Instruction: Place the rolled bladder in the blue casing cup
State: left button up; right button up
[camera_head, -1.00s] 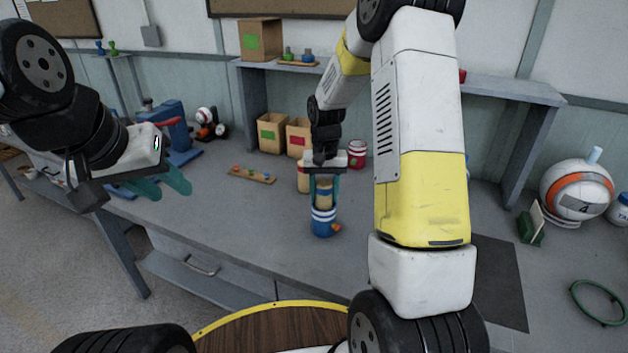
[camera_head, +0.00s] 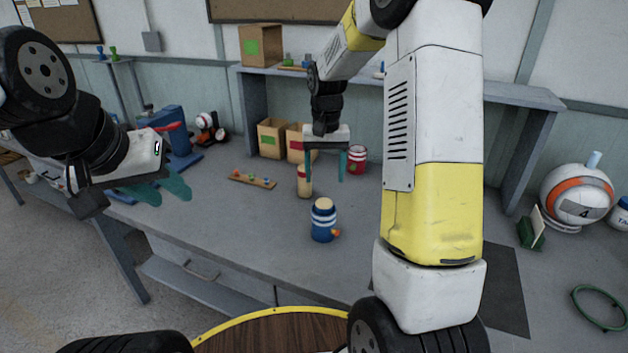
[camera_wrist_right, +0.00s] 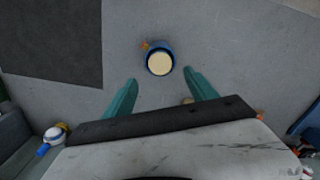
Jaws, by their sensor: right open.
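The blue casing cup (camera_head: 323,231) with white bands stands upright on the workbench in the head view. The tan rolled bladder (camera_head: 324,203) sits in it, with only its top above the rim. In the right wrist view the bladder's round cream end (camera_wrist_right: 160,63) fills the mouth of the blue cup (camera_wrist_right: 147,66). My right gripper (camera_head: 325,178) is open and empty, above and behind the cup, with its teal fingers pointing down. My left gripper (camera_head: 172,199) is at the left over the bench edge, its teal fingers apart and empty.
A similar tan cylinder (camera_head: 304,186) stands just behind the cup. A red-and-white can (camera_head: 357,159), cardboard boxes (camera_head: 271,139) and a wooden strip with coloured pegs (camera_head: 252,179) stand further back. A dark mat (camera_head: 500,285) lies at right. The bench left of the cup is clear.

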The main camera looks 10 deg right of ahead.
jog(key=s+r+n+t+y, duration=0.1)
jog(key=s+r+t, duration=0.2)
jog(key=s+r, duration=0.95)
jog(key=s+a+r+n+t+y, duration=0.1)
jog(key=s+a+r+t, duration=0.1)
jog(key=s, duration=0.9)
jog(key=shift+s+r+n+t, duration=0.15)
jog(key=shift+s+n+t, duration=0.2)
jog(key=shift+t, duration=0.25)
